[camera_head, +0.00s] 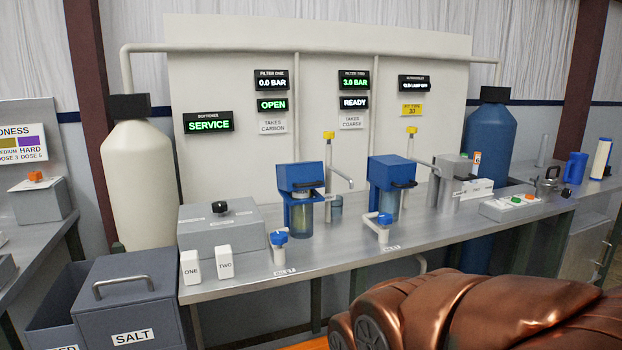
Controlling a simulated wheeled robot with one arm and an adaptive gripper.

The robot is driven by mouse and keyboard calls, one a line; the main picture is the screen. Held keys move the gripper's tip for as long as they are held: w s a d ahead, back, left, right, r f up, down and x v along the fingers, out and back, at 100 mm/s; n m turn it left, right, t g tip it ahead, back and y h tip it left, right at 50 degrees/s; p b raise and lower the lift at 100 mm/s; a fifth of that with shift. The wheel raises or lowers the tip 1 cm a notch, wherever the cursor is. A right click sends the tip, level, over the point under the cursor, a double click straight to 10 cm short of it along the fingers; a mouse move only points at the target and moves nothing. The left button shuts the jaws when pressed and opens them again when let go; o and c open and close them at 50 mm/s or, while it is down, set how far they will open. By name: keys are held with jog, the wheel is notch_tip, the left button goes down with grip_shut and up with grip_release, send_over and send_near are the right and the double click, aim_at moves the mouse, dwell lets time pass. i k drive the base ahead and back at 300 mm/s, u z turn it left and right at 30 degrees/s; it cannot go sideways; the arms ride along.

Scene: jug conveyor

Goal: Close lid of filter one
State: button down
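Filter one (300,178) stands on the bench left of centre, a blue box-shaped head with a dark handle at its front, over a clear bluish jar (301,222). The display above it (272,105) reads OPEN, and the one over that (271,83) reads FILTER ONE 0.0 BAR. From this angle I cannot tell the exact position of its lid. A similar blue filter two (390,173) stands to its right, with displays reading 3.0 BAR and READY. My copper-coloured arm fills the lower right, in front of the bench. My gripper is not in view.
On the bench (345,258) are white blocks marked ONE (190,267) and TWO (224,262), blue-topped taps (279,241) (384,224) and a grey box (218,232). A salt bin (132,295) stands at lower left. The bench front between the taps is clear.

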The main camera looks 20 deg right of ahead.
aim_at(297, 176)
jog(key=u, duration=0.7)
jog(key=i, duration=1.25)
jog(key=z, duration=0.25)
